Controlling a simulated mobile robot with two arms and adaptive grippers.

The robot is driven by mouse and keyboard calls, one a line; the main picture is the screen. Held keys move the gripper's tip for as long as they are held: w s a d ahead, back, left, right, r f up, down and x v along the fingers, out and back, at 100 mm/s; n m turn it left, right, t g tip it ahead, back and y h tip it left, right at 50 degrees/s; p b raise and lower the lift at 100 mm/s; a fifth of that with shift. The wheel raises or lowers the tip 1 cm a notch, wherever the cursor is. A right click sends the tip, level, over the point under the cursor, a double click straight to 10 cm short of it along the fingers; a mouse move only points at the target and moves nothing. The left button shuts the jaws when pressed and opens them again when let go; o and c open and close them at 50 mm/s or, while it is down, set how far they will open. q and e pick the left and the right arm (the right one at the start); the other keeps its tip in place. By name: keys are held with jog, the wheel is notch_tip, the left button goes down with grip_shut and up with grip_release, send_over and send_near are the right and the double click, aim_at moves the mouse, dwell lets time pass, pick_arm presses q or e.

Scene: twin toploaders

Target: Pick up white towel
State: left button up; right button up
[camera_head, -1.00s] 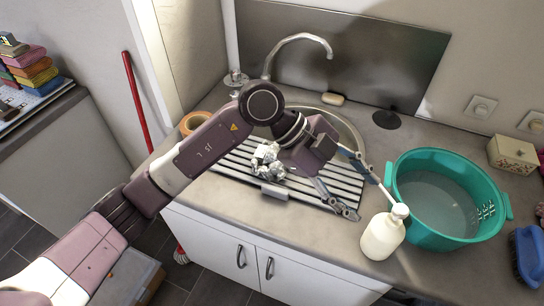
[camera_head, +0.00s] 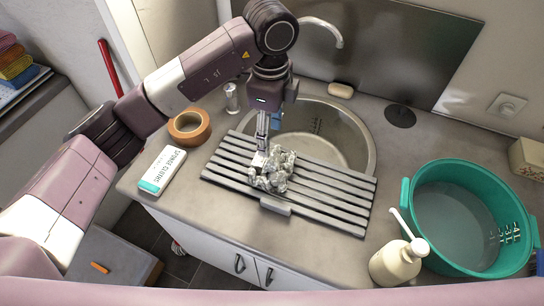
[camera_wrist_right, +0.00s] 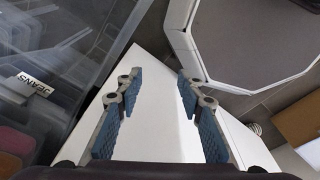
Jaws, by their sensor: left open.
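A crumpled white-and-grey item (camera_head: 272,172) lies on the slatted drainboard beside the sink; I cannot tell whether it is the white towel. My left gripper (camera_head: 262,157) points down at its left edge. The fingers are seen nearly edge-on, and whether they touch it is unclear. They are open. A stack of folded coloured cloths (camera_head: 14,62) sits at the far left, with no clearly white one visible. My right gripper (camera_wrist_right: 160,85) is open and empty in the right wrist view, its two blue-padded fingers apart above a white surface (camera_wrist_right: 158,120).
A tape roll (camera_head: 189,127) and a sponge cloths pack (camera_head: 162,170) lie left of the drainboard (camera_head: 330,205). A soap bottle (camera_head: 396,263) and a teal basin (camera_head: 405,195) stand to the right. The faucet (camera_head: 338,35) rises behind the sink (camera_head: 360,135). A clear bin (camera_wrist_right: 95,35) shows in the right wrist view.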

aim_at(272, 155)
pick_arm(q)
jog(key=shift+s+d+f+p, duration=0.1)
jog(key=shift+s+f+p, duration=0.1)
jog(key=shift+f+p, duration=0.35)
jog(key=shift+s+f+p, duration=0.15)
jog(key=shift+f+p, duration=0.1)
jog(key=shift+f, duration=0.45)
jog(key=shift+w+d+f+p, duration=0.15)
jog(key=shift+f+p, duration=0.2)
jog(key=shift+f, duration=0.3)
jog(key=shift+w+a+f+p, duration=0.1)
jog(key=shift+f+p, duration=0.25)
jog(key=shift+f, duration=1.2)
jog(key=c, duration=0.8)
grip_shut()
pick_arm(e)
jog(key=shift+s+a+r, duration=0.15)
jog(key=shift+s+r, duration=1.5)
jog(key=shift+r, duration=0.05)
